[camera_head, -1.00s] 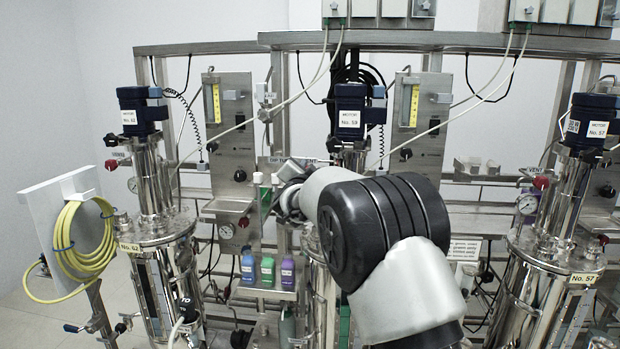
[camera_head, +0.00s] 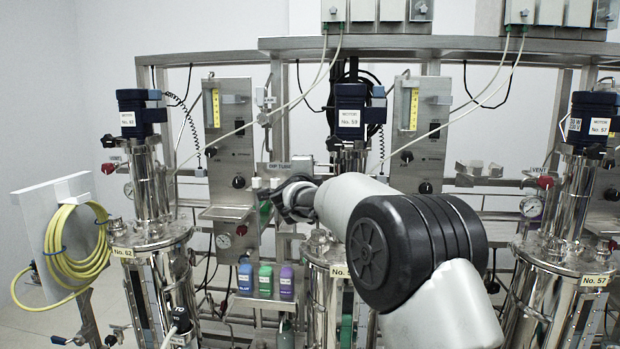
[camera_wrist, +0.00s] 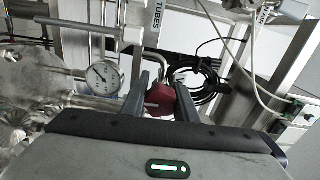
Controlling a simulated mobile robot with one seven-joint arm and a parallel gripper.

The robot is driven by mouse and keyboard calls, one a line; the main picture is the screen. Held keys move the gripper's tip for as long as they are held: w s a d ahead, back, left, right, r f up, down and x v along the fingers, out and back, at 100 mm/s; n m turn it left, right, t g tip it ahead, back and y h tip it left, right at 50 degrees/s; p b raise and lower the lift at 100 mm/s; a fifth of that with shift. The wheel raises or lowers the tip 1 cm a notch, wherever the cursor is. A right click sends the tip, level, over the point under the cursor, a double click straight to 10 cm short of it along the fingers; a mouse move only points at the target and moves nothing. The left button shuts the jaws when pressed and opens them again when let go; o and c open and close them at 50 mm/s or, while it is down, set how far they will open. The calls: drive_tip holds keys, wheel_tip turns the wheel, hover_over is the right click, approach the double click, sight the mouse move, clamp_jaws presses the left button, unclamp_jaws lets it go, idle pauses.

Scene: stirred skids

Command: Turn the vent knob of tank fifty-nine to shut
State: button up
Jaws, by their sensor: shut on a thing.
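Tank fifty-nine (camera_head: 326,252) stands in the middle of the head view, under the blue motor marked No. 59 (camera_head: 350,118). Its lower body is partly covered by my arm. My gripper (camera_head: 280,200) is at the upper left of this tank. In the wrist view my gripper (camera_wrist: 161,103) has its two dark fingers on either side of a red knob (camera_wrist: 160,99), shut on it. The knob's marking is too small to read, and its turn position cannot be told. The head view hides the knob behind my gripper.
A pressure gauge (camera_wrist: 104,77) sits left of the fingers, with pipes near it. Black coiled tubing (camera_wrist: 200,82) hangs to the right. Tank sixty-two (camera_head: 160,270) stands left and tank fifty-seven (camera_head: 560,285) right. Coloured bottles (camera_head: 265,281) stand on a low shelf.

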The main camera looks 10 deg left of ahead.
drive_tip(key=shift+m, duration=0.5)
drive_tip(key=o, duration=1.1)
drive_tip(key=s, duration=1.7)
drive_tip(key=shift+s+a, duration=0.25)
drive_tip(key=shift+a, duration=0.05)
